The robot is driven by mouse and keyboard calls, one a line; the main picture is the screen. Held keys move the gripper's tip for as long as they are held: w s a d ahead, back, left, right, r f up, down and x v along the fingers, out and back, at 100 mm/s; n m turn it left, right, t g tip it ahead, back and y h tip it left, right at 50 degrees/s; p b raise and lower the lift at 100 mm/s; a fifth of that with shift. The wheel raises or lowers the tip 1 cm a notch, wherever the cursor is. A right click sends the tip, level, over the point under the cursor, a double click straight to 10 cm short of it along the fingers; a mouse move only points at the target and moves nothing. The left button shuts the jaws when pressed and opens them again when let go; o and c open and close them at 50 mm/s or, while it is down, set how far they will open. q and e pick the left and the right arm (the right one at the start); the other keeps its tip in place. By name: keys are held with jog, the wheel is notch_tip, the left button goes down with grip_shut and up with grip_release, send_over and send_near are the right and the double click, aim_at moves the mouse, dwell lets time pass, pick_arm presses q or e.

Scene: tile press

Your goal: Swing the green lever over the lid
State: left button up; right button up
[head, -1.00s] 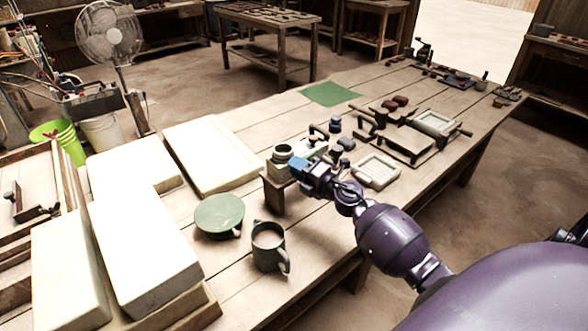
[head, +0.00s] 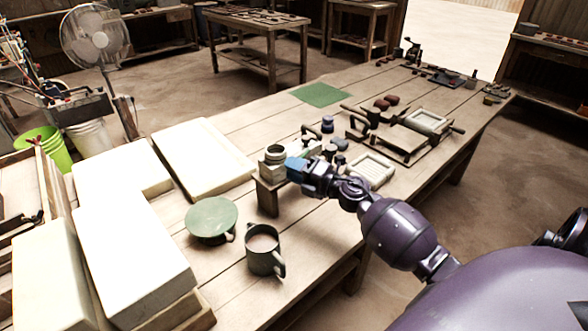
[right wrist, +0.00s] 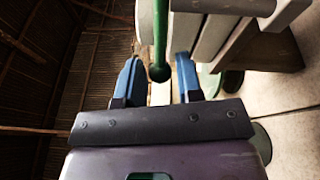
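The green lever (right wrist: 160,35) shows in the right wrist view as a thin rod with a dark round knob (right wrist: 160,73) at its end. My right gripper (right wrist: 157,78) has its two blue fingers apart, one on each side of the knob, with gaps showing. In the head view the right gripper (head: 296,168) is beside a small wooden stand (head: 268,196) that carries a dark jar-like piece (head: 274,152). The gripper and arm hide much of what is behind them there, and I cannot make out the lever or lid clearly. My left gripper is not in view.
A dark mug (head: 263,255) and a round green-topped piece (head: 211,218) stand near the stand. White slabs (head: 203,155) lie to the left. A pale tray (head: 372,168) and a handled frame (head: 400,143) lie beyond the arm. A green mat (head: 319,94) lies farther back.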

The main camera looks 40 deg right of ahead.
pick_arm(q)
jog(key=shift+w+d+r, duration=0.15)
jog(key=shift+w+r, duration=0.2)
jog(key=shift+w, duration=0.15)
pick_arm(e)
jog(key=v, duration=1)
jog(key=shift+s, duration=0.35)
jog(key=shift+d, duration=0.15)
